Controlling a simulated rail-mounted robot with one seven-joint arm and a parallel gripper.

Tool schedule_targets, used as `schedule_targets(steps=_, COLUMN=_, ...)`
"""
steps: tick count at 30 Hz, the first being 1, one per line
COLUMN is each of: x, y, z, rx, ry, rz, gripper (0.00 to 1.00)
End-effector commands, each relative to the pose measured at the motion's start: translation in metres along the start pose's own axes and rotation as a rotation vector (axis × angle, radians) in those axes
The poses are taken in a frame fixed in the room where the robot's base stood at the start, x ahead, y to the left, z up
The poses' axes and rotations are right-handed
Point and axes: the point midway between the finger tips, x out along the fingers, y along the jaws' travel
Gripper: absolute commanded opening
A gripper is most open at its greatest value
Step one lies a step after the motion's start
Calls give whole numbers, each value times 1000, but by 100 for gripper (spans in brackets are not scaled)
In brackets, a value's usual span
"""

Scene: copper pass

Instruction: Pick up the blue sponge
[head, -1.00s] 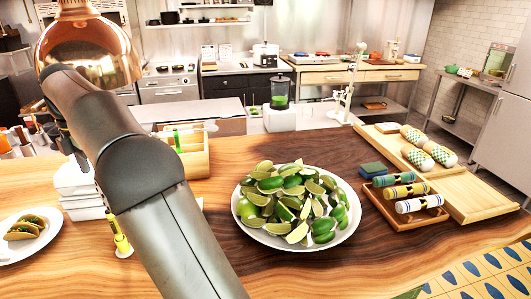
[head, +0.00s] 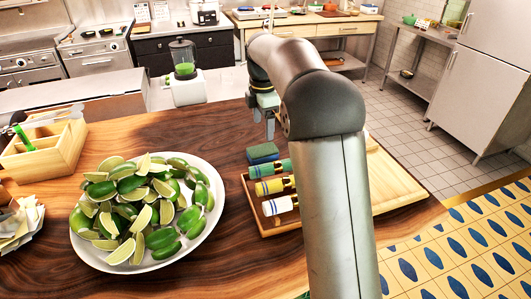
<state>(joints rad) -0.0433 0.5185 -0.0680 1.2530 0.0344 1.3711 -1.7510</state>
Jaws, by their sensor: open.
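The blue sponge (head: 263,151) lies on the wooden counter, right of the lime plate and at the back edge of a small wooden tray. My gripper (head: 265,115) hangs above and just behind the sponge in the picture, fingers pointing down. It is open and apart from the sponge. My arm hides part of the area to the right.
A white plate (head: 88,258) heaped with limes (head: 150,205) stands left of the sponge. The wooden tray (head: 252,205) holds several banded rolls or bottles. A larger wooden board (head: 395,185) lies partly behind my arm. A wooden caddy (head: 50,155) stands at the left.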

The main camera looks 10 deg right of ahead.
Motion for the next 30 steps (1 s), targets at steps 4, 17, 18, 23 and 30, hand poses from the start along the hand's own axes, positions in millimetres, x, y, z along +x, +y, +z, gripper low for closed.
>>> schedule_targets(steps=4, x=25, y=-1, z=0, rx=1, ry=1, rz=-3, gripper=76)
schedule_targets(steps=17, x=68, y=-5, z=0, rx=1, ry=0, rz=-5, gripper=76)
schedule_targets(steps=18, x=74, y=-5, z=0, rx=1, ry=1, rz=-4, gripper=76)
schedule_targets(steps=23, x=87, y=-4, z=0, rx=1, ry=-1, rz=-1, gripper=76)
schedule_targets(steps=30, x=88, y=-4, z=0, rx=1, ry=0, rz=0, gripper=71)
